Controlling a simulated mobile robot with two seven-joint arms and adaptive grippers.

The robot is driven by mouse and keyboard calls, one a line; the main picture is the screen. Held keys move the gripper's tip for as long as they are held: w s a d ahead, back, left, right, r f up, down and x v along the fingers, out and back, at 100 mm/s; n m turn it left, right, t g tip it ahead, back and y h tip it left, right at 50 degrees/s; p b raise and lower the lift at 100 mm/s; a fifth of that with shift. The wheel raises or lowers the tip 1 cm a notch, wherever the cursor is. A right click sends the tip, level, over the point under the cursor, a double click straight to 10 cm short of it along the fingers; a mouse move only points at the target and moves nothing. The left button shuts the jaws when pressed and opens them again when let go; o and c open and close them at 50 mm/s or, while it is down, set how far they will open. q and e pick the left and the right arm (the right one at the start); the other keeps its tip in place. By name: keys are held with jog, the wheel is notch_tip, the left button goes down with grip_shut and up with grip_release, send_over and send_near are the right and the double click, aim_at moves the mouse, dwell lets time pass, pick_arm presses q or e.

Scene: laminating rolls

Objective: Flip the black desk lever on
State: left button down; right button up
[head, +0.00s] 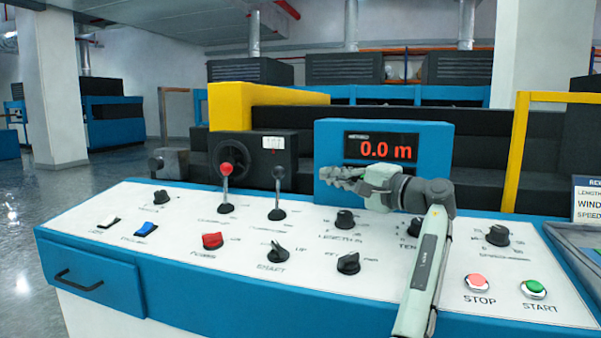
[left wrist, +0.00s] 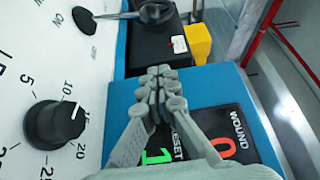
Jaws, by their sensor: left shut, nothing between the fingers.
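The black desk lever (head: 278,191) stands on the white panel, its thin grey shaft nearly upright from a round black base and topped by a dark knob. Its lower part and base (left wrist: 86,20) also show at the top of the left wrist view. My left gripper (head: 328,175) is shut and empty. It points left over the panel, to the right of the black lever and apart from it, in front of the blue display box. Its closed fingers (left wrist: 160,76) fill the middle of the left wrist view. My right gripper is not in view.
A red-knobbed lever (head: 227,186) stands left of the black one. Dials, rocker switches and the red STOP (head: 477,282) and green START (head: 533,288) buttons cover the panel. The blue display box (head: 333,137) reads 0.0 m behind my gripper. A yellow block (head: 232,108) stands behind the levers.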

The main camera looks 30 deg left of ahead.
aim_at(277, 190)
pick_arm(q)
jog(key=x, duration=0.9)
jog(key=shift+a, duration=0.15)
jog(key=shift+s+a+f, duration=0.1)
jog(key=shift+a, duration=0.2)
jog(key=s, duration=0.3)
jog(key=shift+d, duration=0.2)
jog(key=shift+s, duration=0.3)
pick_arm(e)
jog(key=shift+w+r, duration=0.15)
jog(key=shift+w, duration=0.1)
